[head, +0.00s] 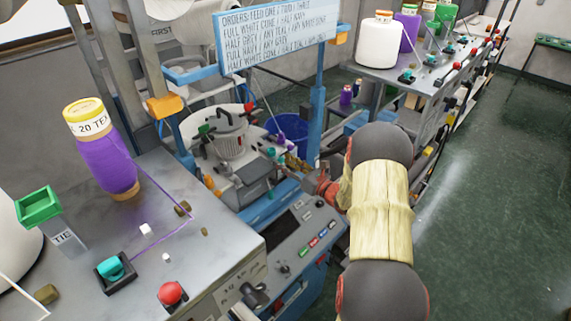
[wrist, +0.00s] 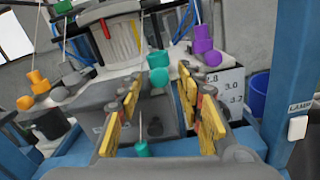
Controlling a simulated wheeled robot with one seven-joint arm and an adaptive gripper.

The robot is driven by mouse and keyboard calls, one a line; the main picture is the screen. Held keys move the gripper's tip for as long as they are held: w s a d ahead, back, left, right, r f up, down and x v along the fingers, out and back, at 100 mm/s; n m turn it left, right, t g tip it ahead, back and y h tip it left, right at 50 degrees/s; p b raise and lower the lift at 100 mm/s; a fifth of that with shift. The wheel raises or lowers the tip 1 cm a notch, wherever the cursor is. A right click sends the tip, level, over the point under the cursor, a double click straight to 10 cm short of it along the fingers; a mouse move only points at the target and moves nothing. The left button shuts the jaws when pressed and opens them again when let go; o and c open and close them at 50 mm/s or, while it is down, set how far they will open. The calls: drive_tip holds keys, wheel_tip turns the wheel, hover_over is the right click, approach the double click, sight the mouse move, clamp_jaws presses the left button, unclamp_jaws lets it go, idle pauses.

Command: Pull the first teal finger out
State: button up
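Several teal pieces show in the wrist view; I cannot tell which is the first finger. In the head view, small teal pieces (head: 270,152) show beside the machine's grey housing. My gripper (wrist: 160,105) is open, its yellow-padded fingers apart, with no object clearly held. In the head view my arm reaches into the machine from the right, and the fingertips are hard to make out.
Orange pieces (wrist: 38,80) are at left and a purple piece (wrist: 202,38) at right in the wrist view. A blue upright (wrist: 293,85) stands close on the right. A blue bucket (head: 288,128) is behind. A control panel (head: 308,240) lies in front.

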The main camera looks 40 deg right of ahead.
drive_tip(key=s+d, duration=0.1)
drive_tip(key=s, duration=1)
drive_tip(key=shift+s+d, duration=0.35)
drive_tip(key=shift+s, duration=0.05)
drive_tip(key=shift+f, duration=0.1)
